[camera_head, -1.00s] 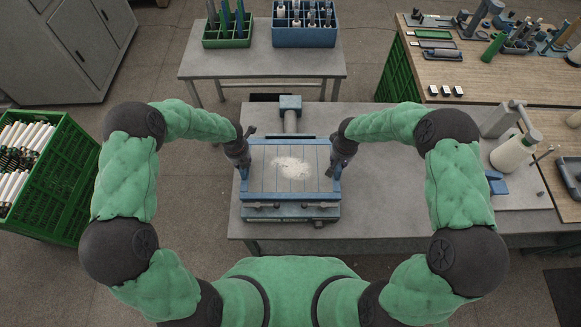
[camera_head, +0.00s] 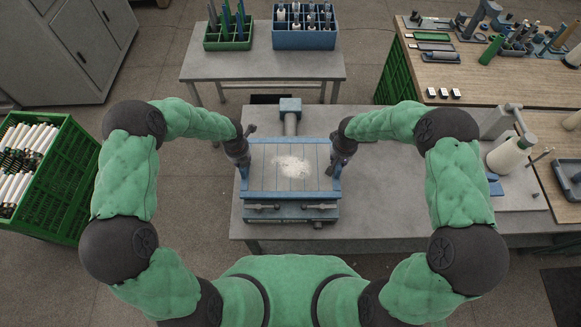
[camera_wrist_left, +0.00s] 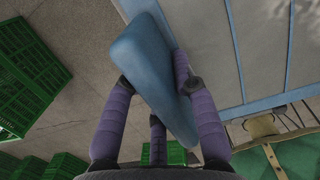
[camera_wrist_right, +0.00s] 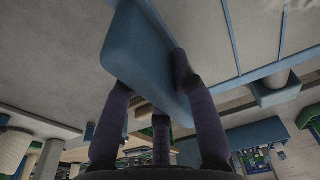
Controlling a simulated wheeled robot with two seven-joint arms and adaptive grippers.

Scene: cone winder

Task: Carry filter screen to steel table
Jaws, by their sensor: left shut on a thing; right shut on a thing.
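The filter screen (camera_head: 260,167) is a flat grey panel with blue edges, thin ribs and a pale lint patch (camera_head: 293,166) near its middle. It lies about level in front of me, over a blue machine (camera_head: 290,212) on a grey table. My left gripper (camera_head: 242,168) is shut on the blue grip at the screen's left side; that grip (camera_wrist_left: 150,75) fills the space between the fingers in the left wrist view. My right gripper (camera_head: 336,168) is shut on the matching grip (camera_wrist_right: 148,60) at the right side. The gap beneath the screen is hidden.
The near grey table (camera_head: 390,220) has bare room right of the machine. A cream cone (camera_head: 510,153) stands farther right. Another grey table (camera_head: 262,67) behind holds a green crate (camera_head: 228,43) and a blue crate (camera_head: 304,39). A green crate of white tubes (camera_head: 68,195) is at left.

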